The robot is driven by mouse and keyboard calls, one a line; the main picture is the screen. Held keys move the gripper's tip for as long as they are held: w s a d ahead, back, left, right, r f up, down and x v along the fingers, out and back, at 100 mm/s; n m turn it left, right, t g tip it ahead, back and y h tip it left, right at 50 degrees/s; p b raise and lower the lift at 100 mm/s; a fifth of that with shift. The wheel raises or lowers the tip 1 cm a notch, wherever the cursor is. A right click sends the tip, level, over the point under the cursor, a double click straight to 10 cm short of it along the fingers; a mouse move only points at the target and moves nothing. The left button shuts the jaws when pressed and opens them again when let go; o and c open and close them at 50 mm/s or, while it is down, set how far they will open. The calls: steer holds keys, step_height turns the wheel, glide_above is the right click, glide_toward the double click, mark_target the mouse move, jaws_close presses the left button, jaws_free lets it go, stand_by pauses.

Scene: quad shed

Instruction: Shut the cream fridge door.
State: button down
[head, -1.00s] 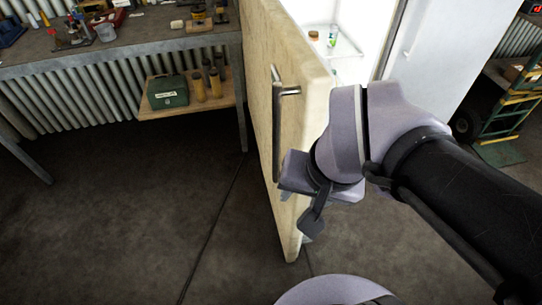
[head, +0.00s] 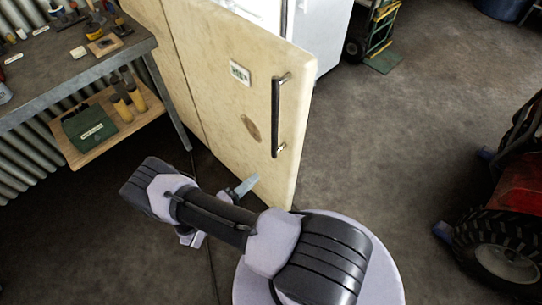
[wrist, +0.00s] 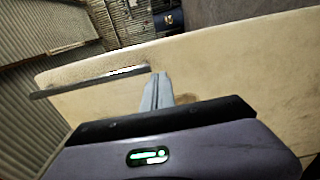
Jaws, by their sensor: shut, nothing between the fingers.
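The cream fridge door (head: 225,100) stands partly open, its outer face towards me and its free edge at the right. A dark upright handle (head: 279,115) is near that edge. The white inside of the fridge (head: 262,10) shows above the door top. My gripper (head: 248,184) is shut and empty, in front of the lower part of the outer face, below and left of the handle. In the wrist view, the closed fingers (wrist: 157,92) point at the door face (wrist: 225,70), close to the handle's end (wrist: 95,80). I cannot tell if they touch.
A green hand truck (head: 380,30) is at the back. A red vehicle with a black tyre (head: 505,255) is at the right. Floor right of the door is clear.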

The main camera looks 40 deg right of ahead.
mark_target(286, 152)
steer(key=d, duration=0.4)
steer(key=d+b, duration=0.1)
steer(key=d, duration=0.3)
steer(key=w+d+b, duration=0.1)
steer(key=d, duration=0.4)
steer(key=shift+w+d, duration=0.1)
steer(key=shift+d, duration=0.1)
